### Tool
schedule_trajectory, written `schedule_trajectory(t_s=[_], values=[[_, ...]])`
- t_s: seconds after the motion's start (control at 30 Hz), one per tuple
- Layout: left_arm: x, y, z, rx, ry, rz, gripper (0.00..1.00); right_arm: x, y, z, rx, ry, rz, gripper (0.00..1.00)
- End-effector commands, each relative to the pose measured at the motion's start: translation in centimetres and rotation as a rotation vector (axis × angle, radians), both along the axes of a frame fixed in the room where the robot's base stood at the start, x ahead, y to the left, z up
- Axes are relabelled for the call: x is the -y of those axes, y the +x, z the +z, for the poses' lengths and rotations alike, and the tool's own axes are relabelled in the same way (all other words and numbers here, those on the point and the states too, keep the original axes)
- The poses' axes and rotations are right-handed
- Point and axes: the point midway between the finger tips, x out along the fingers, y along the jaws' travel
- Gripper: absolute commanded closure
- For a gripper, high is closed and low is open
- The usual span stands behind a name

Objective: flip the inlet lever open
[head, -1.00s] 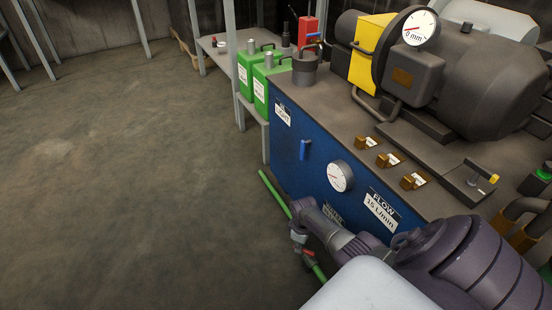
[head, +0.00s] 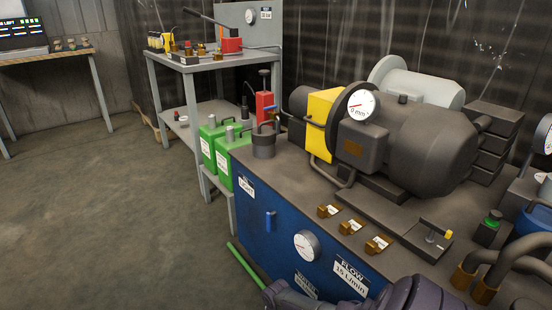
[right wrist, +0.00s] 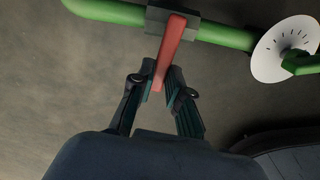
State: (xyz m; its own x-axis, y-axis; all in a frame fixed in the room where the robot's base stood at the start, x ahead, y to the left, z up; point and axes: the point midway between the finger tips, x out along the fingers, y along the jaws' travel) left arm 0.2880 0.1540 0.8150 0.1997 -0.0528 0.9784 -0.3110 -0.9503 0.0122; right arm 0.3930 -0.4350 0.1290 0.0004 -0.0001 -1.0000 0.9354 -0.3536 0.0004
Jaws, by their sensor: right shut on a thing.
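The red inlet lever (right wrist: 172,45) shows in the right wrist view, fixed to a dark valve block (right wrist: 156,22) on a green pipe (right wrist: 105,11). The lever points away from the pipe, roughly across it, toward my wrist. My right gripper (right wrist: 160,92) is shut on the lever's free end, with one finger on each side. In the head view a short piece of the green pipe (head: 243,262) shows beside the blue cabinet. The lever and my right fingertips are out of that view, below its edge. My left gripper is in neither view.
The blue cabinet (head: 255,220) carries a flow gauge (head: 306,246) and a motor (head: 425,140). Green cans (head: 212,140) stand beyond it. The floor on the left is clear.

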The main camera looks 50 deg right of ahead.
Motion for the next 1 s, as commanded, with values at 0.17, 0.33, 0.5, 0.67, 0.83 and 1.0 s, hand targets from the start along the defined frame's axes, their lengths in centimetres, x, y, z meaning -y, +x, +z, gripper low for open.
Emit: schedule_trajectory(t_s=[0.17,0.33,0.5,0.67,0.83,1.0], values=[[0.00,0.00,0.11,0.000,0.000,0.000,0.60,-0.11,-0.32,0.03,0.000,0.001,0.073,1.00],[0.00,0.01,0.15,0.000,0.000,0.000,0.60,-0.16,-0.47,0.01,0.000,0.000,0.109,1.00],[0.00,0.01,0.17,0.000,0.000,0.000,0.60,-0.18,-0.52,0.00,0.000,0.000,0.121,1.00],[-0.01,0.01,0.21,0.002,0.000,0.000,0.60,-0.18,-0.54,-0.01,0.000,0.000,0.122,1.00],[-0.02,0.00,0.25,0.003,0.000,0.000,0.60,-0.19,-0.56,-0.02,-0.001,-0.001,0.123,0.80],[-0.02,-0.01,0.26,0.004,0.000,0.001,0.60,-0.18,-0.56,-0.02,-0.001,0.000,0.121,0.58]])
